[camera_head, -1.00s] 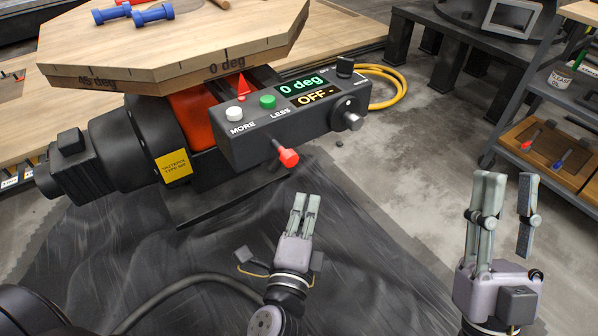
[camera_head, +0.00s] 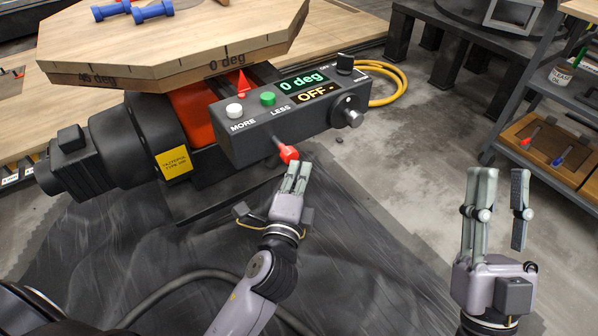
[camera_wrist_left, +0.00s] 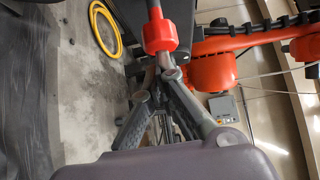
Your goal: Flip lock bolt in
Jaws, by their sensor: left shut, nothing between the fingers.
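The lock bolt (camera_head: 287,153) is a short rod with a red knob that sticks out of the lower front of the dark control box (camera_head: 300,108). Its red knob also shows in the left wrist view (camera_wrist_left: 160,36), just beyond my fingertips. My left gripper (camera_head: 298,166) is shut and empty, with its fingertips at the knob from below. I cannot tell whether they touch it. My right gripper (camera_head: 497,175) is open and empty, apart from the box on the right.
An octagonal wooden turntable (camera_head: 170,45) with blue dumbbells (camera_head: 133,10) sits above the box. The display reads "0 deg" and "OFF". A yellow cable (camera_head: 388,84) lies behind the box. A shelf (camera_head: 560,130) stands at the right. A black sheet covers the floor below.

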